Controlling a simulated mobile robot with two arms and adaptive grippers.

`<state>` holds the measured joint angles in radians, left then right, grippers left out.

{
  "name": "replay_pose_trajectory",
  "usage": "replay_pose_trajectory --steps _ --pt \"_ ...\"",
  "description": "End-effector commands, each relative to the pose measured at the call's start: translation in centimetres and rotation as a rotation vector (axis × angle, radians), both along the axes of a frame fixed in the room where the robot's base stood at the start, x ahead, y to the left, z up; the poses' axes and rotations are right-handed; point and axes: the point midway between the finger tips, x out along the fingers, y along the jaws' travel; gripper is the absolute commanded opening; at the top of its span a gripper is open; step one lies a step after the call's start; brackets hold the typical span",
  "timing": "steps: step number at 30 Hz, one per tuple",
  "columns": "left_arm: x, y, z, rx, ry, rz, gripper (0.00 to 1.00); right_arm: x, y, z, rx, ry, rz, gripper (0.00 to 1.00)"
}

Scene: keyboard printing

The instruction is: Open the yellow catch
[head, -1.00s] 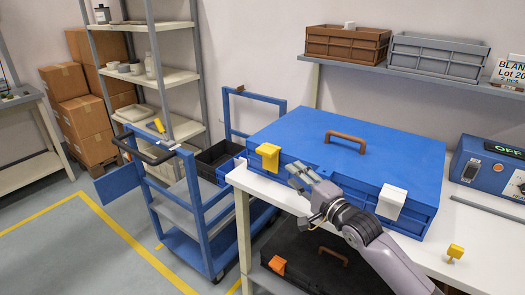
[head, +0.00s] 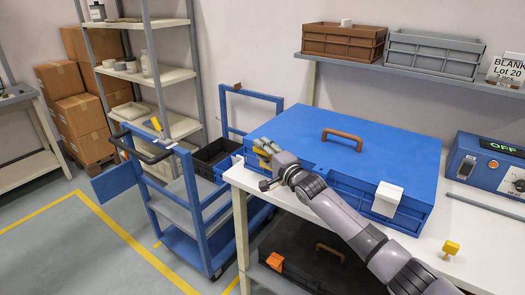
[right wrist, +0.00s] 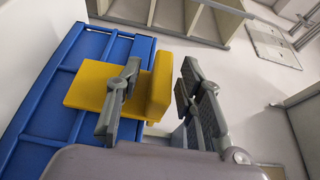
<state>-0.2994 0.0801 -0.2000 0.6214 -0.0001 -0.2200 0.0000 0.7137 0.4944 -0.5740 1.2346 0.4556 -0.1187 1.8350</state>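The large blue case (head: 310,140) with a brown handle (head: 343,139) lies on the white table, its lid down. The yellow catch (right wrist: 158,88) is on the case's front, at the left end; in the head view it is mostly hidden by my right gripper (head: 264,153). In the right wrist view my right gripper (right wrist: 160,95) is open, with the catch's thick yellow lip between its fingers. One finger overlaps the catch's flat plate; a gap shows between the lip and the other finger. A white catch (head: 388,198) is at the front right. My left gripper is out of view.
A blue cart (head: 205,225) stands left of the table. A blue control box (head: 478,165) reading OFF and a small yellow knob (head: 451,247) are at the right. A dark case with an orange catch (head: 275,261) sits below the tabletop.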

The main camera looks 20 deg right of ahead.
Motion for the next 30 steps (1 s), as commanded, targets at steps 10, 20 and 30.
replay_pose_trajectory --steps 10,20,30 --pt "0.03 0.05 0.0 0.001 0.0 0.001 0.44 0.52 0.16 -0.01 -0.001 0.001 0.0 0.35" --pt "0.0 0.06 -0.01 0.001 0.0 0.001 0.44 0.5 0.14 -0.01 -0.001 0.001 0.0 0.17" --pt "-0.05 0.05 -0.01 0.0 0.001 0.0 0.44 0.49 0.13 -0.02 -0.001 0.001 0.0 0.0"
